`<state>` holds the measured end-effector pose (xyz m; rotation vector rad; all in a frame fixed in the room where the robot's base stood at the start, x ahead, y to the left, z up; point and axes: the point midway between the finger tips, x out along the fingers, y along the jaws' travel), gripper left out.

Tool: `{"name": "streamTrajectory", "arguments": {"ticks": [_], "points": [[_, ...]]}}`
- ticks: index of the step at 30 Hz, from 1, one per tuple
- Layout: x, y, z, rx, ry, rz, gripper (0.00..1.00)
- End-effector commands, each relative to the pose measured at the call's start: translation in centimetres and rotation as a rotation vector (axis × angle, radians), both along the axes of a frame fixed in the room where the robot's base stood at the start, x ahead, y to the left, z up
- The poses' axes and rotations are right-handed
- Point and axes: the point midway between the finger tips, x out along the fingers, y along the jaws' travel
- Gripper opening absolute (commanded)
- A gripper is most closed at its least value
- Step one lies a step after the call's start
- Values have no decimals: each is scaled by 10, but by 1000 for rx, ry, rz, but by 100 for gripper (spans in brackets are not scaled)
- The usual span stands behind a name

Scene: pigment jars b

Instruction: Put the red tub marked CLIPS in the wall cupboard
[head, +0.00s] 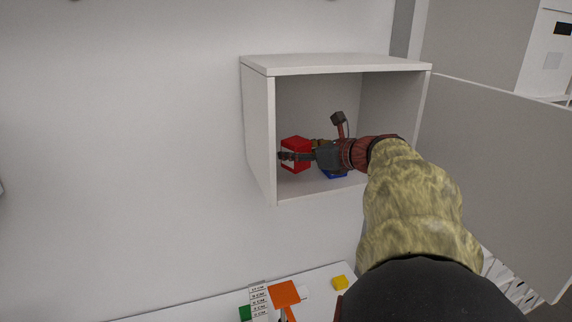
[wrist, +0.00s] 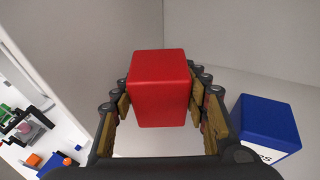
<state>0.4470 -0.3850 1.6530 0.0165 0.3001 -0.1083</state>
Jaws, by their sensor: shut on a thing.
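The red tub (head: 296,150) is inside the open wall cupboard (head: 260,135), near its left wall. It fills the middle of the wrist view (wrist: 160,88), between both fingers. My gripper (head: 290,156) is shut on the red tub. In the wrist view my gripper (wrist: 160,105) has a finger on each side of it. A pale patch shows on the tub's side in the head view, but I cannot read any marking. Whether the tub touches the cupboard floor I cannot tell.
A blue tub (wrist: 264,125) with a white label stands in the cupboard, right of my gripper. The cupboard door (head: 495,165) hangs open to the right. Below are a table with an orange square (head: 284,294), a yellow block (head: 340,282) and a green block (head: 245,313).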

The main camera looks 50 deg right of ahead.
Motion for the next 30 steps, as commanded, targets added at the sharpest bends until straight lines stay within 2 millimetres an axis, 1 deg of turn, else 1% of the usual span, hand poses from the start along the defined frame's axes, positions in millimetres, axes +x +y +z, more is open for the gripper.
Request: {"name": "streamTrajectory", "arguments": {"ticks": [5, 7, 9, 13, 26, 27, 30], "points": [[8, -1, -10, 1, 0, 1, 17], [14, -1, -18, 3, 1, 1, 17], [12, -1, -29, 4, 1, 0, 17], [12, -1, -42, 1, 0, 0, 17], [12, -2, -48, 0, -1, 0, 17], [12, -2, -48, 0, 0, 0, 46], [12, -2, -48, 0, 0, 0, 52]]}}
